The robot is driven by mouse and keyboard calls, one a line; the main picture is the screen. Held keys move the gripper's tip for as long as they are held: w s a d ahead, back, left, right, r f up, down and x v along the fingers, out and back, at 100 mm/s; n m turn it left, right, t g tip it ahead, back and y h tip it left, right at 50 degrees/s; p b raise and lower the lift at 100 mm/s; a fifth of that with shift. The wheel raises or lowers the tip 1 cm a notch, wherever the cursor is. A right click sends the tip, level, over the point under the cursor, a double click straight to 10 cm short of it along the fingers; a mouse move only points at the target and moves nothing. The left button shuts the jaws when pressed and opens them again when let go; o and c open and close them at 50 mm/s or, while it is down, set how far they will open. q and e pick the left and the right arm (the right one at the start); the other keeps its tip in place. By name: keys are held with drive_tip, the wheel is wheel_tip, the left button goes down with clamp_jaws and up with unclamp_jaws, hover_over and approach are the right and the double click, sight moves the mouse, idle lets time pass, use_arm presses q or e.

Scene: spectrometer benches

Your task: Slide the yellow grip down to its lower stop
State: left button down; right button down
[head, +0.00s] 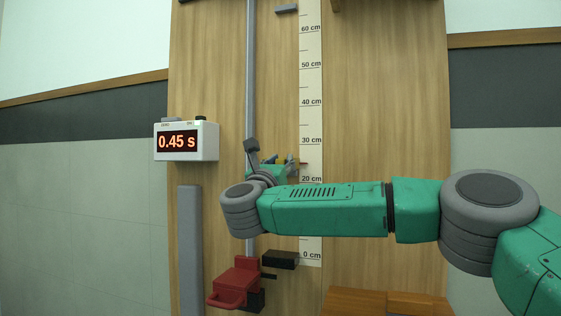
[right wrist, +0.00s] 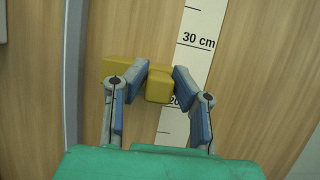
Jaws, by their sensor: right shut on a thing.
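The yellow grip (right wrist: 158,88) sits beside the scale strip, between the 20 and 30 cm marks in the right wrist view. My right gripper (right wrist: 162,78) is shut on it, with a blue-grey finger on each side. In the head view my right gripper (head: 280,162) is beside the rail (head: 250,80), a little above the 20 cm mark, and mostly hides the grip. A black block (head: 281,260) stands at the 0 cm end of the scale. My left gripper is not in view.
A red clamp-like part (head: 236,283) is at the foot of the rail. A timer (head: 187,141) at the left reads 0.45 s. A dark block (head: 287,8) is near the top of the scale. The rail between my gripper and the red part is partly hidden by my arm.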

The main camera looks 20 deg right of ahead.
drive_tip(key=shift+w+f, duration=0.1)
drive_tip(key=shift+f, duration=0.3)
drive_tip(key=c, duration=1.4)
unclamp_jaws()
drive_tip(key=shift+o, duration=0.2)
drive_tip(key=shift+w+f, duration=0.15)
drive_tip(key=shift+w, duration=0.15)
drive_tip(key=shift+s+d+r, duration=0.1)
drive_tip(key=shift+s+r, duration=0.1)
drive_tip(key=shift+s, duration=0.2)
drive_tip(key=v, duration=1.1)
drive_tip(key=shift+a+f, duration=0.25)
drive_tip(key=shift+a, duration=0.1)
drive_tip(key=shift+s, duration=0.1)
